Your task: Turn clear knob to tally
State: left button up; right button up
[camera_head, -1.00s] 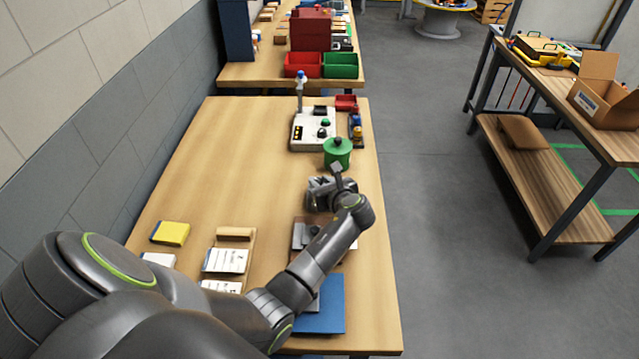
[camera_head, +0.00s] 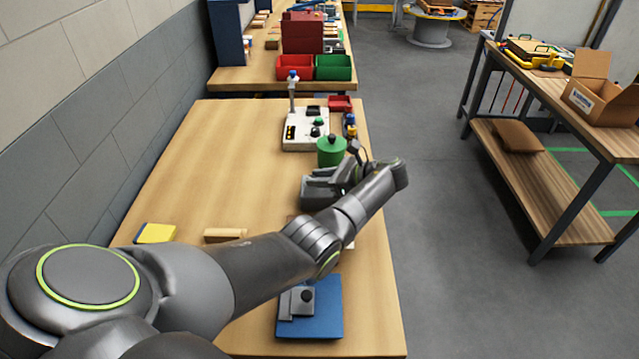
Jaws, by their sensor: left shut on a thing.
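A green cylinder (camera_head: 331,156) with a dark top stands just in front of the box. My left gripper (camera_head: 320,190) is nearer to me than the cylinder, over the table's right side. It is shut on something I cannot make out. My right gripper is not in view.
A blue board (camera_head: 322,325) with a grey fixture and black knob lies near the front. A yellow block (camera_head: 155,233) and a wooden block (camera_head: 225,235) lie left. My arm hides part of the table's middle. Red (camera_head: 299,68) and green (camera_head: 333,68) bins stand on the far table.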

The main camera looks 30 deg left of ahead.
pick_arm(q)
jog(key=shift+g, duration=0.3)
jog(key=o, duration=1)
jog(key=shift+c, duration=0.2)
jog(key=b+v, duration=0.4)
jog(key=v, duration=1.3)
jog(key=shift+b, duration=0.35)
jog(key=shift+d, duration=0.15)
